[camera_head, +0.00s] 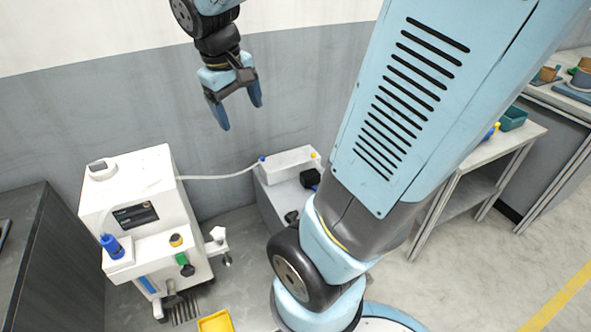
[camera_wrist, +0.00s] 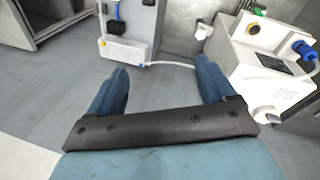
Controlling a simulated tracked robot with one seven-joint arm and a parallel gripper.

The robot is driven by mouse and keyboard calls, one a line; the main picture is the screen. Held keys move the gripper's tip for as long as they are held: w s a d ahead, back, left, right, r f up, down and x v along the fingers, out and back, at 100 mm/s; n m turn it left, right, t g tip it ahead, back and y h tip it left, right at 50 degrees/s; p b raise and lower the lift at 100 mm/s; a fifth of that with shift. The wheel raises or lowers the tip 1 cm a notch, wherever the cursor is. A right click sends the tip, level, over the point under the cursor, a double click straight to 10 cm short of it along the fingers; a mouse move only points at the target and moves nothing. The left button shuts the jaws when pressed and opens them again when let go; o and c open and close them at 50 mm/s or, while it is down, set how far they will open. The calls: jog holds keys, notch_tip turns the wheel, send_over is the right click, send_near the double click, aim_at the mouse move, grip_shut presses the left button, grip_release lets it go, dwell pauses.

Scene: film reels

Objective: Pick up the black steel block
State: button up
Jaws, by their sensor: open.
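I cannot single out the black steel block with certainty. A small black blocky object (camera_head: 311,179) sits at the right side of the low grey unit in the head view, partly hidden by my arm. A dark piece also shows at the top edge of the wrist view (camera_wrist: 149,3), but I cannot tell whether it is the same one. My gripper (camera_head: 240,108) hangs high in front of the grey wall, its blue fingers spread and empty. In the wrist view my gripper (camera_wrist: 162,68) also has nothing between its fingers, and it is well apart from the black object.
A yellow tray (camera_head: 215,322) is at the bottom. A bench (camera_head: 480,150) stands at right. The air around my gripper is clear.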

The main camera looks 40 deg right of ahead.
jog(key=w+d+f+n+g+h, duration=0.25)
jog(key=w+d+f+g, duration=0.35)
jog(key=f, duration=0.4)
jog(key=n+h, duration=1.1)
jog(key=h, duration=0.2)
send_near(310, 173)
jog(key=shift+t+y, duration=0.25)
jog(key=shift+t, duration=0.05)
jog(key=v, duration=0.4)
jog(key=shift+s+r, duration=0.25)
jog(key=shift+s, duration=0.05)
jog(key=shift+d+f, duration=0.15)
jog(key=x, duration=1.3)
jog(key=shift+d, duration=0.3)
grip_shut()
